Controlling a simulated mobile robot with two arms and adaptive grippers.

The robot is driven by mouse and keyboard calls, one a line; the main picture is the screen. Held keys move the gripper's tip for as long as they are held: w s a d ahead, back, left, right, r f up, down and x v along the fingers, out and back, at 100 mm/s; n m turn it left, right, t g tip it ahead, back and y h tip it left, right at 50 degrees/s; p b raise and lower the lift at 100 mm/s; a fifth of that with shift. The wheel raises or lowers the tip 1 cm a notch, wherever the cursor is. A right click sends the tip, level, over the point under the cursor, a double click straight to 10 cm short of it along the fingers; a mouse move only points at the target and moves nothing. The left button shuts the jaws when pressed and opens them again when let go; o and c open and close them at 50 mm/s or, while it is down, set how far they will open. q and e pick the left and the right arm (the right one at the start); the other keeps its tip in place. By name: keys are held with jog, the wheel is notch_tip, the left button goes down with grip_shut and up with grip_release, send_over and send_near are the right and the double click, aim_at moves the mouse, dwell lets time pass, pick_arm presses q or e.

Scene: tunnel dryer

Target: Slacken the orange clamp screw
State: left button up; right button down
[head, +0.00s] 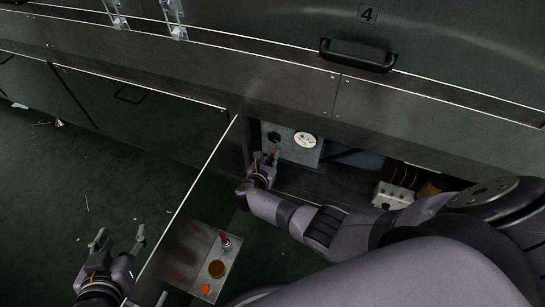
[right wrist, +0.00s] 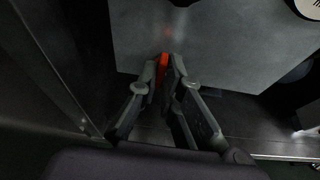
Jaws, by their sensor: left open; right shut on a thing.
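The orange clamp screw (right wrist: 162,64) shows as a narrow orange piece between the fingertips of my right gripper (right wrist: 166,72), in front of a light grey panel. In the head view the same gripper (head: 266,160) reaches into the open compartment, and a small bit of orange (head: 275,152) shows at its tips. The right gripper is shut on the screw; its fingers hide most of it. My left gripper (head: 118,243) is open and empty at the lower left, over the dark green floor and well apart from the screw.
A grey panel with a white dial (head: 305,140) stands in the compartment. An open door (head: 190,195) is left of my right arm. A metal plate (head: 190,255) carries a red-topped piece, a brown disc and an orange disc. A knobbed box (head: 394,194) sits right.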

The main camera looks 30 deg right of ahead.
jog(key=shift+f+n, duration=0.1)
jog(key=shift+n, duration=0.2)
dwell(0.4)
jog(key=c, duration=1.7)
grip_release()
jog(key=v, duration=1.2)
jog(key=shift+a, duration=0.1)
jog(key=shift+w, duration=0.1)
